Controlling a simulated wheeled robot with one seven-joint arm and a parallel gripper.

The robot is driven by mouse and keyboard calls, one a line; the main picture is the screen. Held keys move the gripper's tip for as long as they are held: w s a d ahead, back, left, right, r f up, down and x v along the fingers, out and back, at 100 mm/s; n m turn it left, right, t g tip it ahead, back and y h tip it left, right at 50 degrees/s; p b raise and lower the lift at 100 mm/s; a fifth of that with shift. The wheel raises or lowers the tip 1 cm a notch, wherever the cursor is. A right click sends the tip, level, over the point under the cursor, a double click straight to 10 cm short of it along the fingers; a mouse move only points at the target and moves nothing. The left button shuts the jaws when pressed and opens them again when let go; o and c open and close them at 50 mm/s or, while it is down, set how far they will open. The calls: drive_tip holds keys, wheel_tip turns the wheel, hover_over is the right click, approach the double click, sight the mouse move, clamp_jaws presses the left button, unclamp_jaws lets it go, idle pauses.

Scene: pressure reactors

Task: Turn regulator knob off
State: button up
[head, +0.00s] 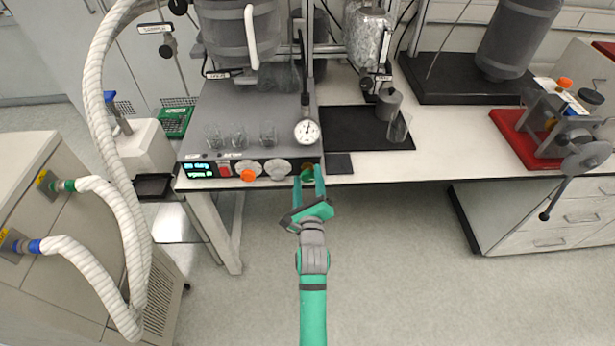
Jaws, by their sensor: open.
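The control panel (212,171) runs along the front edge of the reactor base, with lit displays at its left. A red switch (225,170), an orange knob (248,175) and a grey knob (278,169) sit on it in a row. My gripper (308,183) is open at the panel's right end, with one finger on each side of a small dark round part (307,170). That part is probably another knob. I cannot tell whether the fingers touch it, nor which knob is the regulator.
A pressure gauge (307,131) and several glass beakers (239,138) stand just behind the panel. A black tray (345,136) lies on the bench to the right. Thick white hoses (96,100) hang at the left. The floor in front is clear.

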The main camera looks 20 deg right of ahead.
drive_tip(key=shift+w+d, duration=0.15)
drive_tip(key=shift+w, duration=0.35)
drive_tip(key=c, duration=1.1)
drive_tip(key=shift+o, duration=0.2)
drive_tip(key=shift+n, duration=0.3)
